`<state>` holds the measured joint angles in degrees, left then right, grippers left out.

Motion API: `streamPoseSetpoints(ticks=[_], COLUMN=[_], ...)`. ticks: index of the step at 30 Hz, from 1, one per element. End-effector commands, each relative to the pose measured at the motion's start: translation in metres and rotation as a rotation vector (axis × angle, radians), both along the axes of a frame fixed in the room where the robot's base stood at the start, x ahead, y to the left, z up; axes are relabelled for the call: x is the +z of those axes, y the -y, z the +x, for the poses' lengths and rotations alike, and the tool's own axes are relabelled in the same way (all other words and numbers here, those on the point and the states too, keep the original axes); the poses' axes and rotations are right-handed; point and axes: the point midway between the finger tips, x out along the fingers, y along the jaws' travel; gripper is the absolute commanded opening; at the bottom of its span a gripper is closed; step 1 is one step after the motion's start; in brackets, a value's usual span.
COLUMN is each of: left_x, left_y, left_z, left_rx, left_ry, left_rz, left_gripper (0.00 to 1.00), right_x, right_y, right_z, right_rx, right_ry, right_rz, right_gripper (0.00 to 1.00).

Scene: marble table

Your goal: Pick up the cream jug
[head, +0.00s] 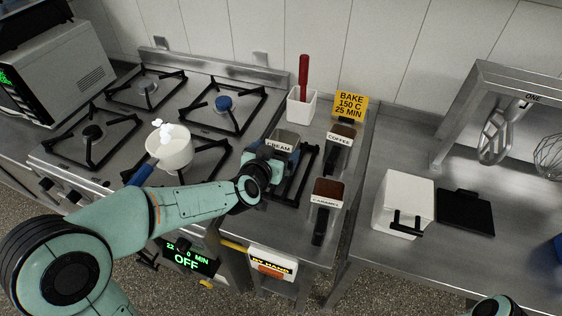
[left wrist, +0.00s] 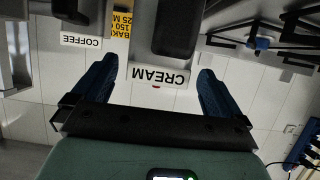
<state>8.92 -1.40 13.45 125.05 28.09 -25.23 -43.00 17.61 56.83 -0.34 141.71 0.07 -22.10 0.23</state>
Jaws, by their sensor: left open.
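The cream jug (head: 286,136) stands on the steel counter right of the stove, its white CREAM label facing front. In the head view my left gripper (head: 266,167) is just in front of it and hides its lower part. In the left wrist view, which looks upside down, the jug's CREAM label (left wrist: 160,76) and a dark part above it, probably the handle, lie between my two blue fingers. The left gripper (left wrist: 159,68) is open, and I see no grip on the jug. My right gripper is out of view.
The coffee jug (head: 341,141) and caramel jug (head: 328,194) stand close on the right. A white holder (head: 301,105) with a red-handled tool is behind. A white pot (head: 169,149) sits on the stove to the left. A white lidded box (head: 403,199) is farther right.

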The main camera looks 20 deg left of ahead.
Motion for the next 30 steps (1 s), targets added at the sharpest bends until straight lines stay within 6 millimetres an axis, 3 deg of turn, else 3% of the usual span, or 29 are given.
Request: streamPoseSetpoints(ticks=[9, 18, 19, 20, 25, 26, 30], left_x=[-0.018, -0.020, -0.020, -0.020, -0.020, -0.019, -0.019], left_y=[-0.002, -0.003, -0.003, -0.003, -0.002, -0.002, -0.002], left_z=[0.040, 0.046, 0.046, 0.046, 0.046, 0.046, 0.046], left_rx=[-0.002, -0.001, -0.001, -0.001, -0.001, -0.001, -0.001], left_ry=[-0.001, 0.001, 0.001, 0.001, 0.000, 0.003, 0.003], left_rz=[-0.001, 0.000, 0.000, 0.000, 0.000, 0.000, 0.000], left_gripper=[1.00, 1.00, 0.97, 0.87, 0.32, 0.26, 0.25], right_x=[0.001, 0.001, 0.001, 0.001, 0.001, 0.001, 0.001], right_y=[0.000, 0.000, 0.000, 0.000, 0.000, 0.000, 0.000], right_z=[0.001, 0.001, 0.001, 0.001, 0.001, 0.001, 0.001], right_rx=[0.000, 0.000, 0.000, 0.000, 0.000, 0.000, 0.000], right_ry=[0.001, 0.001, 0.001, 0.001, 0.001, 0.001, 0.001], right_rz=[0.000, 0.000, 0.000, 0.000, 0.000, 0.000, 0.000], right_gripper=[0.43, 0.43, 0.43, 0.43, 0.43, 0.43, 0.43])
